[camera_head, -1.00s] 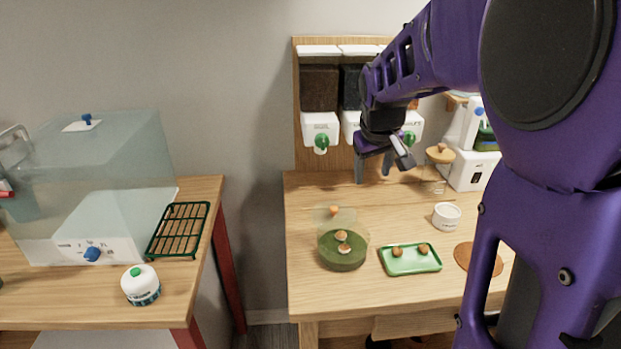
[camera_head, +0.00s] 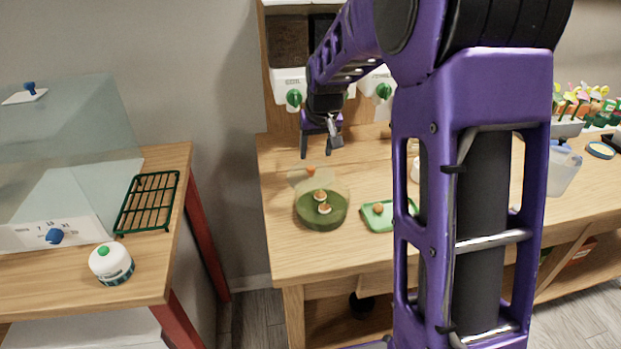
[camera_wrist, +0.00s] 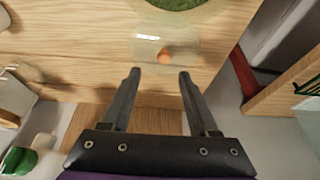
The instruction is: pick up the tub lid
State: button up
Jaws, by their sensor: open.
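The tub lid (camera_head: 299,178) is a clear, thin disc with an orange knob. It is on the wooden table just behind a clear tub (camera_head: 322,205) with green moss and small mushroom-like pieces in it. In the wrist view the lid (camera_wrist: 148,46) lies just beyond my fingertips, its knob slightly right of the middle, with the tub's rim (camera_wrist: 222,22) beyond it. My gripper (camera_head: 320,151) is open and empty, pointing down, above and slightly right of the lid. In the wrist view both fingers (camera_wrist: 159,74) are apart, with nothing between them.
A green tray (camera_head: 375,224) with a brown ball stands right of the tub, partly hidden by my arm. Dispensers with green knobs (camera_head: 294,97) stand behind. On the left table are a green-framed rack (camera_head: 150,203) and a white jar (camera_head: 110,264).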

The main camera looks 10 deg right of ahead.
aim_at(311, 167)
jog(key=x, duration=0.4)
jog(key=b+x, duration=0.1)
jog(key=x, duration=0.1)
jog(key=shift+w+a+f, duration=0.15)
jog(key=shift+a+f, duration=0.05)
jog(key=shift+a, duration=0.1)
grip_shut()
